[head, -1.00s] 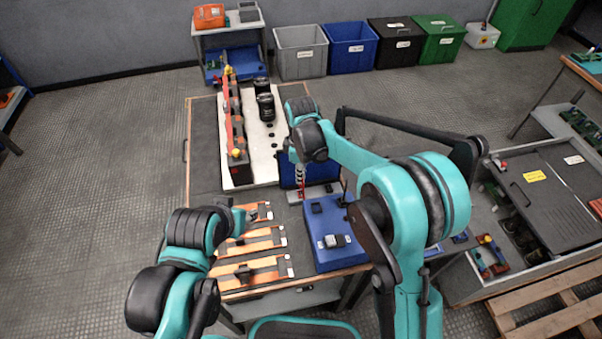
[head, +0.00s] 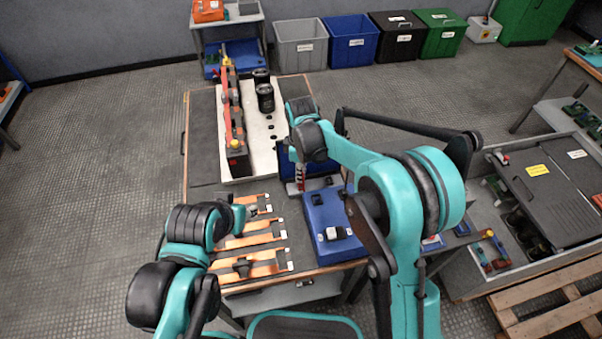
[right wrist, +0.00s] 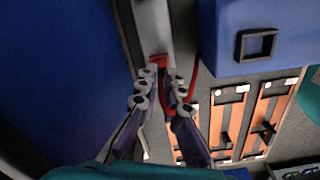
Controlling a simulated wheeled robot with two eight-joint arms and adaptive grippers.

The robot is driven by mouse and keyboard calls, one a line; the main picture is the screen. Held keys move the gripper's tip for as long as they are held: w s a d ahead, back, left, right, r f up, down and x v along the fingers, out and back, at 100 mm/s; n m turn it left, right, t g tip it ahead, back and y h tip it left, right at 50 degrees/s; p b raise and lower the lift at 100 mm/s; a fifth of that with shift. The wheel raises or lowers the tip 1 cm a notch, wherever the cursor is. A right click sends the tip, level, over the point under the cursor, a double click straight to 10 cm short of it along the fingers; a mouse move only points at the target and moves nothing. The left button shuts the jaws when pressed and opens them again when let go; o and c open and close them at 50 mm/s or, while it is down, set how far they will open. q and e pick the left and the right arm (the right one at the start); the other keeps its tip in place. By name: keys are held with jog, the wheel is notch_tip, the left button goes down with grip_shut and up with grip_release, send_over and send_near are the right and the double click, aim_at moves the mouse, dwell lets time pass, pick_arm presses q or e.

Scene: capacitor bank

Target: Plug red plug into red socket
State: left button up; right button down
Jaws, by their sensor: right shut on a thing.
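A small red plug (right wrist: 160,60) is between the fingertips of my right gripper (right wrist: 160,76) in the right wrist view, with a red cable (right wrist: 193,85) curving off to its right. The gripper is shut on it, over a light grey strip (right wrist: 152,25). I cannot tell whether the plug touches the strip. In the head view my right gripper (head: 300,180) is by the blue bin, at the table's middle. A red socket cannot be made out. My left gripper (head: 240,212) is above the orange strips; its fingers are too small to read.
A blue box (head: 328,218) with black square fittings stands right of the orange strips (head: 255,243). A dark blue bin (head: 295,162) is close behind my right gripper. Open floor is at left.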

jog(key=shift+f, duration=0.4)
jog(key=c, duration=1.6)
grip_release()
notch_tip(320, 180, up, 12)
jog(key=s+d+r+m+t, duration=0.2)
jog(key=s+d+r+m, duration=0.2)
jog(key=d, duration=0.4)
jog(key=s+d+f+m+t, duration=0.3)
jog(key=s+d+m+t, duration=0.2)
jog(key=s+d+m, duration=0.8)
jog(key=s+d, duration=0.2)
jog(key=s, duration=0.1)
jog(key=shift+s+f, duration=0.15)
jog(key=shift+s, duration=0.15)
